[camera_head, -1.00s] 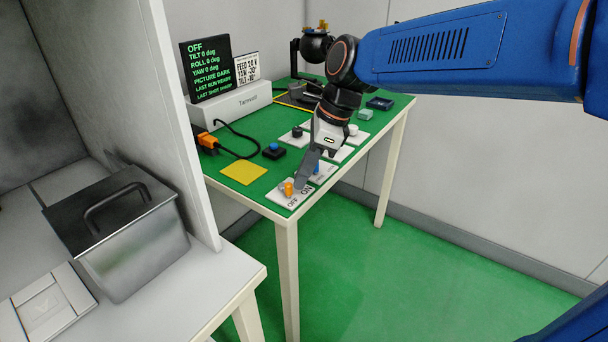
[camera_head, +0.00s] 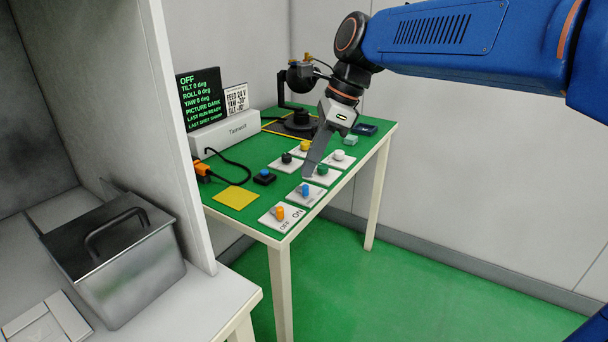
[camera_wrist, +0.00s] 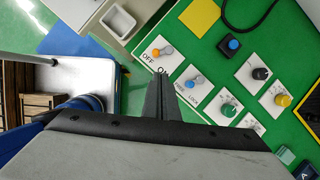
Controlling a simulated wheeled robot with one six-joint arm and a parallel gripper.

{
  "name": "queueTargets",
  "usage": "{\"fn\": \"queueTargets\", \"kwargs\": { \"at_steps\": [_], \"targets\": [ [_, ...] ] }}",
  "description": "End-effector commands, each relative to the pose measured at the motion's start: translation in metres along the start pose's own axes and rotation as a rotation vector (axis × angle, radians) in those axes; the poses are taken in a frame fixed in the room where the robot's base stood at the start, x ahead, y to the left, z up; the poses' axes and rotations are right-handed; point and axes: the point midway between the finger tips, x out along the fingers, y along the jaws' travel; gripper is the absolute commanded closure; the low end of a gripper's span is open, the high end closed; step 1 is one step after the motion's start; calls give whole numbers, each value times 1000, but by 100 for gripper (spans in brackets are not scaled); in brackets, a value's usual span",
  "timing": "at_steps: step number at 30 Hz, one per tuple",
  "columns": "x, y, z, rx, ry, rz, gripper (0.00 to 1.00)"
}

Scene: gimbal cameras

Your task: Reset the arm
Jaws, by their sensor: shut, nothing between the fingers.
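My arm is blue and reaches in from the upper right in the head view. My gripper (camera_head: 308,174) is shut and empty. In the head view it hangs tilted above the control plates on the green table (camera_head: 247,213). In the wrist view my gripper (camera_wrist: 160,80) points toward the plate with the orange switch (camera_wrist: 155,52) and the plate with the blue switch (camera_wrist: 190,84). The orange switch also shows in the head view (camera_head: 279,212), and the blue switch shows there too (camera_head: 304,190). I see a gap between the fingertips and the plates in the head view.
A camera on a gimbal (camera_head: 300,75) stands at the table's back. A black screen (camera_head: 200,99) reads OFF. A black and blue button (camera_head: 264,177) and a yellow square (camera_head: 235,197) lie on the table. A metal lidded box (camera_head: 120,265) stands at the left. Green floor is free at the right.

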Motion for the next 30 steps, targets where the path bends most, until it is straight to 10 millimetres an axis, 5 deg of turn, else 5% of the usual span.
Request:
{"fn": "queueTargets", "kwargs": {
  "at_steps": [14,30],
  "targets": [
    [-2,5,-9,-39,7,-12,100],
    [14,90,-156,-845,248,-157,100]
  ]
}}
